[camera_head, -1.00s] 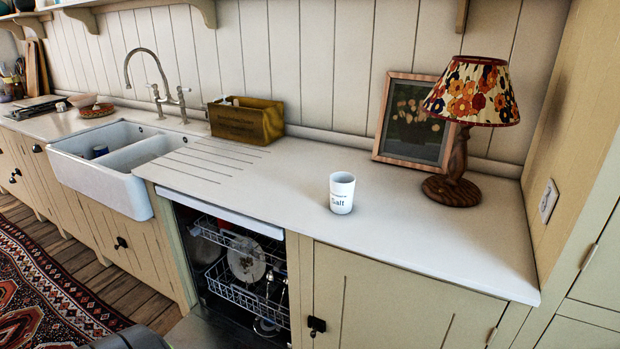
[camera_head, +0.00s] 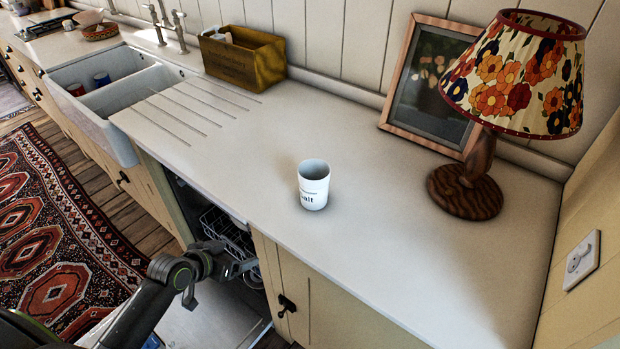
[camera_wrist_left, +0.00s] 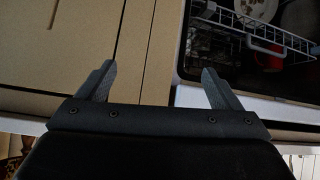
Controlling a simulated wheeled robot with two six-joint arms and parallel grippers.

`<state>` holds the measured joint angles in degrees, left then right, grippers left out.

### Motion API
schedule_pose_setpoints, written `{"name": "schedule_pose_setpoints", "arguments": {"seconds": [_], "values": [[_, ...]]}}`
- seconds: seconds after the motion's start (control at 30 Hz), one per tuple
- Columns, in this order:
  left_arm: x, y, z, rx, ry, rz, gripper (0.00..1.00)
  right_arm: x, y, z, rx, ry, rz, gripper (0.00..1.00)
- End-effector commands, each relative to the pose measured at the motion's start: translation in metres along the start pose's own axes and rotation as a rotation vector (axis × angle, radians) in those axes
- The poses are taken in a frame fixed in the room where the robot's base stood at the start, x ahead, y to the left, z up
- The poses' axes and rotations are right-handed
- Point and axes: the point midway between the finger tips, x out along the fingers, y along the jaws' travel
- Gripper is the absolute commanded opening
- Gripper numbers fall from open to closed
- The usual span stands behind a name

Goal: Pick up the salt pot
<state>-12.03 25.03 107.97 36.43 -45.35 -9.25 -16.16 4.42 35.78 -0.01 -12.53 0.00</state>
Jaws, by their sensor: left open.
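The salt pot (camera_head: 313,186) is a white cup-like pot with dark lettering, upright on the white worktop near its front edge in the head view. My left gripper (camera_head: 252,266) is in front of the worktop and below its edge, to the lower left of the pot and well apart from it. In the left wrist view the two fingers of my left gripper (camera_wrist_left: 160,85) are spread with nothing between them. The pot does not show in the wrist view. My right gripper is not in view.
An open dishwasher (camera_head: 222,228) with a wire rack (camera_wrist_left: 262,32) is close to my left gripper. A lamp (camera_head: 470,188) and a picture frame (camera_head: 395,112) stand right of the pot. A wooden box (camera_head: 262,65) and the sink (camera_head: 92,118) are left. The worktop around the pot is clear.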

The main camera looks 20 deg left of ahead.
Motion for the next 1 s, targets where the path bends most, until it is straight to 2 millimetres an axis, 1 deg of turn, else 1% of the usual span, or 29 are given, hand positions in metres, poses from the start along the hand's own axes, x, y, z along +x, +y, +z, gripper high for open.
{"name": "schedule_pose_setpoints", "arguments": {"seconds": [0.03, 0.07, 0.1, 0.2, 0.3, 0.4, 0.47, 0.53, 0.73, 1.0], "values": [[-0.019, 0.012, -0.038, 0.042, 0.05, 0.044, 0.87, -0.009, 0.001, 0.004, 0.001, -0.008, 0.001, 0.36], [-0.028, 0.019, -0.055, 0.063, 0.076, 0.071, 0.87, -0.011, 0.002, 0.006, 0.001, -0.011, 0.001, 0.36], [-0.039, 0.029, -0.077, 0.09, 0.114, 0.109, 0.87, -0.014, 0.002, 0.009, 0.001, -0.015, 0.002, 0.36], [-0.066, 0.052, -0.122, 0.151, 0.196, 0.195, 0.87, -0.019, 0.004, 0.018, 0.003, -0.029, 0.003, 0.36], [-0.083, 0.067, -0.147, 0.191, 0.246, 0.254, 0.87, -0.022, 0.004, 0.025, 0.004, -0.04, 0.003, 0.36], [-0.091, 0.076, -0.159, 0.207, 0.271, 0.285, 0.87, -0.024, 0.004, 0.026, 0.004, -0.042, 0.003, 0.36], [-0.089, 0.079, -0.163, 0.21, 0.278, 0.291, 0.87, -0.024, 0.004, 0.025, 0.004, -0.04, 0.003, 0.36], [-0.083, 0.081, -0.166, 0.207, 0.281, 0.293, 0.87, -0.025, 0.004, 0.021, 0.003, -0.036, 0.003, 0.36], [-0.058, 0.09, -0.172, 0.205, 0.279, 0.293, 0.87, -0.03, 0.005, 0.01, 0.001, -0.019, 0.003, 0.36], [-0.016, 0.104, -0.184, 0.206, 0.278, 0.292, 0.87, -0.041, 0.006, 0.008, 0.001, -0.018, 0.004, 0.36]]}}
